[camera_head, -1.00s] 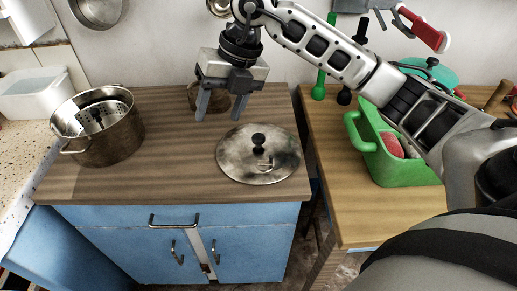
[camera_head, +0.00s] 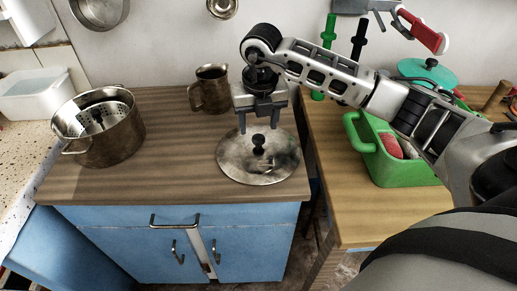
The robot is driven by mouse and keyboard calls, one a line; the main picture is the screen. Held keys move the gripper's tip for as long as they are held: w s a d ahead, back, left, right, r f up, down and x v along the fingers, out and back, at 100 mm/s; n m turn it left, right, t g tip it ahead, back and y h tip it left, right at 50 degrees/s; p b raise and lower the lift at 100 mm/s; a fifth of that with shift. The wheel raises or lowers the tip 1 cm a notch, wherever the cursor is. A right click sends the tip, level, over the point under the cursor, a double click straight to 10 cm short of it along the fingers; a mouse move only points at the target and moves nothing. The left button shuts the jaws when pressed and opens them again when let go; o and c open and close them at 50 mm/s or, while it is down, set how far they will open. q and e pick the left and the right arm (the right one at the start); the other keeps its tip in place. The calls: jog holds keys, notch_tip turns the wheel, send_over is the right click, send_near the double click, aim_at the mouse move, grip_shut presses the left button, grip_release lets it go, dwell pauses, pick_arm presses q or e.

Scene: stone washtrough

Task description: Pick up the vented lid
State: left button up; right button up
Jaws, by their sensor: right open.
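The vented lid (camera_head: 248,169) is a round, worn metal lid with a black knob (camera_head: 258,140) on top. It lies flat on the wooden counter, near the right edge of the blue cabinet. My right gripper (camera_head: 259,127) points down over the far part of the lid, its two fingers apart and empty. In the picture the fingertips are just above the knob; I cannot tell the exact gap. My left gripper is not in view.
A metal pot (camera_head: 115,150) with a strainer insert stands at the left of the counter (camera_head: 165,170). A metal jug (camera_head: 209,90) stands behind, left of my gripper. A green basket (camera_head: 403,174) sits on the right table, across a narrow gap. The counter's middle is clear.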

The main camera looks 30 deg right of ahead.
aim_at(258, 137)
jog(key=f, duration=0.3)
jog(key=w+f, duration=0.1)
jog(key=shift+d+f+p, duration=0.35)
grip_shut()
jog(key=shift+r, duration=0.2)
